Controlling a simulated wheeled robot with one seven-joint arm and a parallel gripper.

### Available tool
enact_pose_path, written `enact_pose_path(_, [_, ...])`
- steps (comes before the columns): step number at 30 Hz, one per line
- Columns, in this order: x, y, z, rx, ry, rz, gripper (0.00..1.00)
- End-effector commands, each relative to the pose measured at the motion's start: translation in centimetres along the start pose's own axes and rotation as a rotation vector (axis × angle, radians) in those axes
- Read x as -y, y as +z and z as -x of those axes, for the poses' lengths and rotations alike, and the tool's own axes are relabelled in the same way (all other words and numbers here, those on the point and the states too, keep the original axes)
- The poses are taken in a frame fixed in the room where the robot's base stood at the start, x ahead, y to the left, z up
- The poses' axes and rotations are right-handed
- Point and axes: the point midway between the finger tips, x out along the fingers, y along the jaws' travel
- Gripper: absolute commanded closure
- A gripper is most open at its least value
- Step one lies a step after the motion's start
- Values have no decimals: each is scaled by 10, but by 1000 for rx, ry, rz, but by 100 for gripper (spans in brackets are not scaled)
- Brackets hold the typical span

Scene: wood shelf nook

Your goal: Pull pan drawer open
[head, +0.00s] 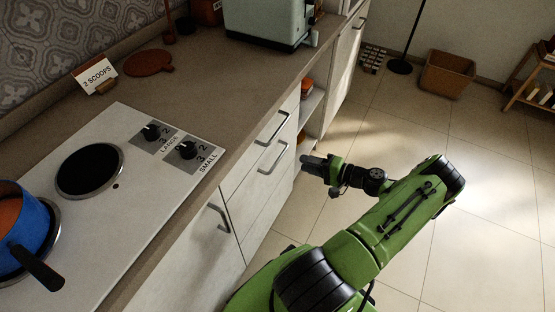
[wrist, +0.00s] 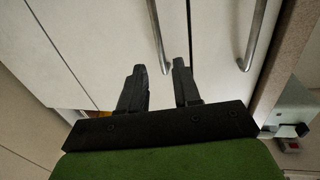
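Two pale drawer fronts are stacked in the cabinet, both looking closed, each with a metal bar handle. The lower, deeper drawer (head: 258,197) has the lower handle (head: 273,158); the upper handle (head: 272,128) is above it. No label marks which is the pan drawer. My gripper (head: 305,162) is out in front of the drawers, to the right of the lower handle. In the wrist view its fingers (wrist: 159,76) are apart and empty. The lower handle (wrist: 158,36) lines up with the gap between them, apparently still ahead of the fingertips. The upper handle (wrist: 258,36) is farther right.
Another handle (head: 218,218) is on the cabinet front at left. An open shelf nook (head: 310,103) adjoins the drawers. The hob (head: 130,180) holds a blue pot (head: 28,232) with its handle toward the counter edge. Tiled floor (head: 400,135) before the cabinets is largely clear.

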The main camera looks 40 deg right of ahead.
Motion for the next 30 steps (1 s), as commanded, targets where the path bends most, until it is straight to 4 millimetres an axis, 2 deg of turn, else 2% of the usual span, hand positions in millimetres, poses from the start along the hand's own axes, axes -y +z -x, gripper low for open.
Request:
enact_pose_path(1, [-2, 1, -15, 5, -1, 0, 68])
enact_pose_path(6, [-3, 2, -58, 6, 0, -1, 68])
enact_pose_path(12, [-3, 1, -96, 3, 1, -1, 68])
enact_pose_path(16, [-2, 0, -105, 1, 2, -1, 68])
enact_pose_path(23, [-1, 0, -106, 1, 2, -1, 68])
enact_pose_path(30, [-1, 0, -106, 1, 2, -1, 100])
